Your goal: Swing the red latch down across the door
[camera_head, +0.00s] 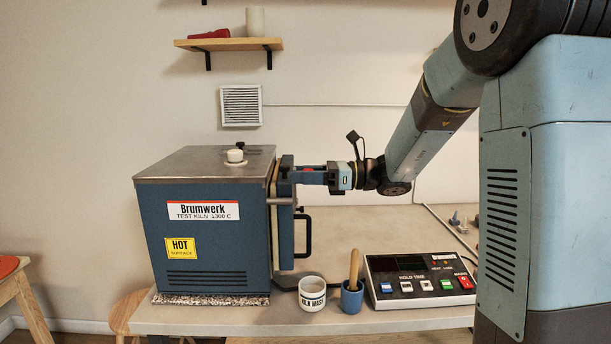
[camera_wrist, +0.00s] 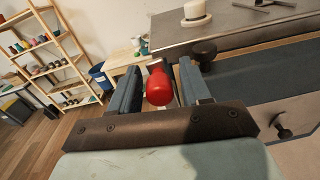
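The blue kiln (camera_head: 205,235) stands on the table with its door (camera_head: 286,228) on the right side, apparently shut; a black handle (camera_head: 307,235) sticks out from the door. The red latch knob (camera_wrist: 158,88) shows in the wrist view, between the two fingers of my gripper (camera_wrist: 160,76). Narrow gaps show on both sides of the knob, so the fingers look open around it and not pressed on it. In the head view my gripper (camera_head: 288,172) is level at the door's upper edge and hides most of the latch; its bar cannot be made out.
A white mug (camera_head: 312,298), a blue cup (camera_head: 352,300) with a wooden-handled tool and a control box (camera_head: 420,280) stand right of the kiln, below my arm. A white knob (camera_head: 235,155) sits on the kiln's top. A wall shelf (camera_head: 230,44) hangs above.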

